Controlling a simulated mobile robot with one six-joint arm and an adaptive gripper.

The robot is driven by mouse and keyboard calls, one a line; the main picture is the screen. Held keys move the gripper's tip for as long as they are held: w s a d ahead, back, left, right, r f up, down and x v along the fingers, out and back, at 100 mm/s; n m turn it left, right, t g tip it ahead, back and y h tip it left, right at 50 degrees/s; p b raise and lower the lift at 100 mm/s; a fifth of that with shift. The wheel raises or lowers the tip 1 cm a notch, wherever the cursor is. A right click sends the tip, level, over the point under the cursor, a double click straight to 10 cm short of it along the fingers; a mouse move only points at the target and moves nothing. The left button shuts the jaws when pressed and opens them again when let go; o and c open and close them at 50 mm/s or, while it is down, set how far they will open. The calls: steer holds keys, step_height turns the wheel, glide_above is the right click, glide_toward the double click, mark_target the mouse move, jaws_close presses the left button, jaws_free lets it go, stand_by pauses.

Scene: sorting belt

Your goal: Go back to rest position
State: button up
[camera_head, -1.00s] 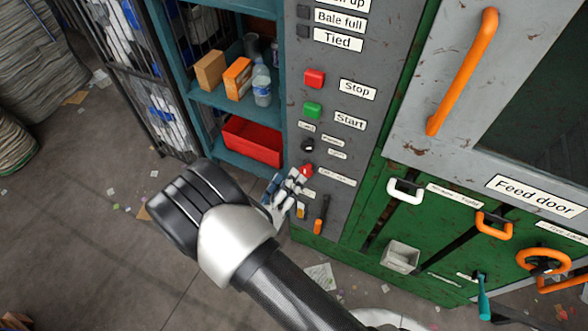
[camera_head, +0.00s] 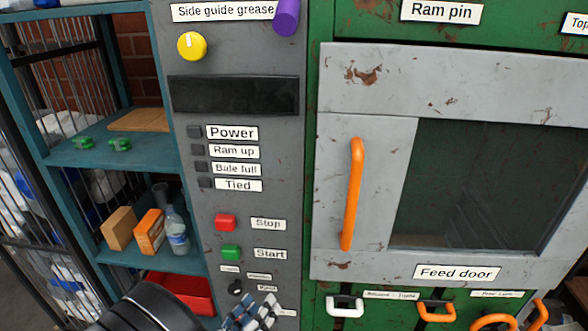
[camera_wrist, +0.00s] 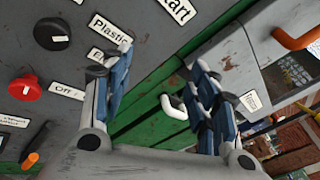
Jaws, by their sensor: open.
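My gripper (camera_wrist: 160,88) shows in the wrist view with its two blue-padded fingers spread apart and nothing between them. It faces the grey control panel (camera_wrist: 60,15) and the green machine body. In the head view my gripper (camera_head: 250,314) is at the bottom edge, in front of the lower panel and partly cut off. A red knob (camera_wrist: 25,89) and a black knob (camera_wrist: 52,33) are left of the fingers in the wrist view. I cannot tell whether the fingers touch anything.
The feed door (camera_head: 380,80) has an orange handle (camera_head: 352,195). A white handle (camera_head: 344,306) and orange handles (camera_head: 436,311) sit below it. Left of the panel, a teal shelf (camera_head: 125,155) holds boxes, a bottle (camera_head: 177,233) and a red bin (camera_head: 184,292).

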steer(key=s+d+r+m+g+h, duration=0.1)
steer(key=s+d+r+m+g, duration=0.1)
steer(key=d+r+m+g, duration=0.35)
steer(key=s+d+r+m+g+h, duration=0.1)
steer(key=s+d+r+m+g, duration=0.15)
steer(key=d+m, duration=0.5)
steer(key=s+d+r+m+g+h, duration=0.1)
steer(key=d+r+m+g, duration=0.35)
steer(key=d, duration=0.45)
steer(key=s+r+m+t+y, duration=0.1)
steer(key=s+r+m+y, duration=0.2)
steer(key=m, duration=0.7)
steer(key=s+d+r+m+t+y, duration=0.1)
steer(key=s+r+m+y, duration=0.2)
steer(key=s+m+y, duration=0.4)
steer(key=s+m, duration=0.2)
steer(key=s, duration=0.1)
steer(key=shift+s+d+r+m+y, duration=0.15)
steer(key=shift+d+r+m+y, duration=0.1)
steer(key=shift+m+y, duration=0.15)
steer(key=shift+o, duration=0.6)
